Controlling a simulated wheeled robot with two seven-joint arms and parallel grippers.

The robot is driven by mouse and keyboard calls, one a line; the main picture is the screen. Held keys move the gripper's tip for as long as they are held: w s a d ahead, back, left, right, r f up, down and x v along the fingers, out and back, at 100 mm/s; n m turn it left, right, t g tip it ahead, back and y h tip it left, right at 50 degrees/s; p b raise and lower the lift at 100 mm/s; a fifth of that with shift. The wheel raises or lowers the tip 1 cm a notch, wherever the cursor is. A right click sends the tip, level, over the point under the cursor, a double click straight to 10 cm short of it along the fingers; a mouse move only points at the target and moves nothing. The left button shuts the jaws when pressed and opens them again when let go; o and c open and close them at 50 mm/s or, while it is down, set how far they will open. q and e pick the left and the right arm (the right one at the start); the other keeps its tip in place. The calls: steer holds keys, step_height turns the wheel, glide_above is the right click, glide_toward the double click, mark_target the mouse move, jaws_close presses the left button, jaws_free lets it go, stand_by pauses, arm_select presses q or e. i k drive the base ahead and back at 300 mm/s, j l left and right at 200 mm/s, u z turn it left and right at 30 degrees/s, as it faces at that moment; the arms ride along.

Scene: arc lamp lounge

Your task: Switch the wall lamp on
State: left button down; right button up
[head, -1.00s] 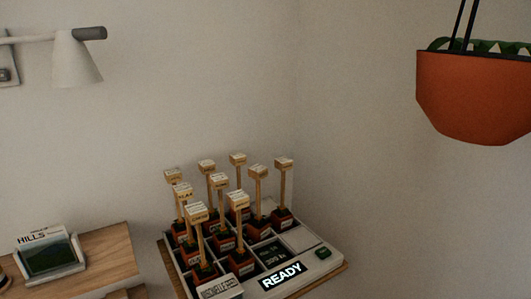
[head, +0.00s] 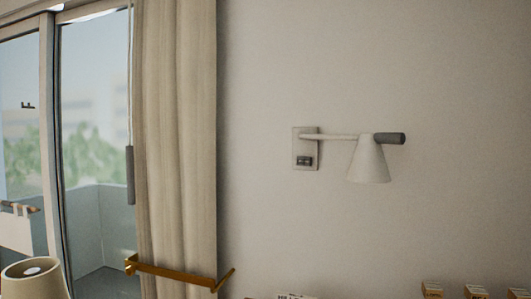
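The wall lamp (head: 368,160) is on the plain wall right of the curtain in the head view. It has a white cone shade facing down, a thin horizontal arm and a dark grey end piece. Its square wall plate (head: 305,149) carries a small dark switch (head: 304,161) on its lower part. No glow shows under the shade or on the wall. Neither of my grippers is in view.
A beige curtain (head: 176,130) with a brass holdback (head: 180,273) hangs beside a glass door (head: 90,120). A dark pull handle (head: 130,175) hangs there. A cream lampshade (head: 32,278) stands lower left. Tops of wooden tags (head: 475,291) show lower right.

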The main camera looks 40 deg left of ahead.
mark_target(300, 160)
steer(key=u, duration=0.95)
